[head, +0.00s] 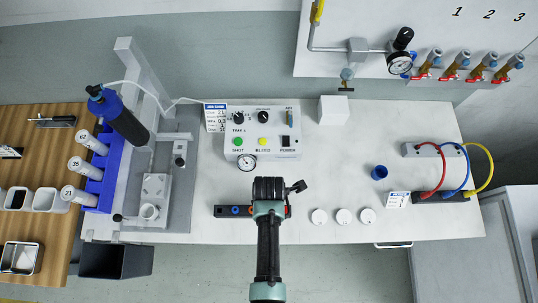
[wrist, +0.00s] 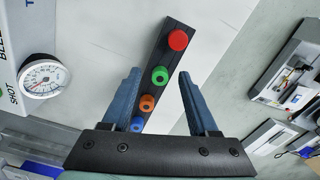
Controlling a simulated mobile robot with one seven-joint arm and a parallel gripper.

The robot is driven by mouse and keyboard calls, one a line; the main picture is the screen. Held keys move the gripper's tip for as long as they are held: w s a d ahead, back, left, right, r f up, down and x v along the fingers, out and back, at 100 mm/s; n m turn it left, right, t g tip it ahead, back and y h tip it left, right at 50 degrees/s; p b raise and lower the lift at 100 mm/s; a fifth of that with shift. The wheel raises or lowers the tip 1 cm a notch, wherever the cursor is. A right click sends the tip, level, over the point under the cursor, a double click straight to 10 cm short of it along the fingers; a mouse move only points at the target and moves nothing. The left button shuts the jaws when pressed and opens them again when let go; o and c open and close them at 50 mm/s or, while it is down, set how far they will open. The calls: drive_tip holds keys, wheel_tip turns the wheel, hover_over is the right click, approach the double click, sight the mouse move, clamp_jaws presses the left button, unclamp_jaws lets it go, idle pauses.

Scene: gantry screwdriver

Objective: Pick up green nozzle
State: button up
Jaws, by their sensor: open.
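The green nozzle (wrist: 160,75) sits in a dark strip holder (wrist: 176,42) in the wrist view, between a red nozzle (wrist: 178,40) and an orange nozzle (wrist: 147,103). A blue nozzle (wrist: 137,124) is at the near end. My gripper (wrist: 158,78) is open, its two blue-grey fingers on either side of the strip, with the green nozzle showing between the fingertips. I cannot tell the height above it. In the head view my gripper (head: 268,212) covers the middle of the holder (head: 222,211) and hides the green nozzle; a blue nozzle (head: 236,211) shows at its left.
A control box (head: 262,137) with a gauge stands behind the holder. Several white caps (head: 343,216) lie right of my gripper, and a blue cup (head: 379,172) stands farther back. The gantry stand (head: 155,190) is at left. The table's front edge is close to the holder.

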clamp_jaws()
drive_tip(key=shift+r, duration=0.15)
idle(0.4)
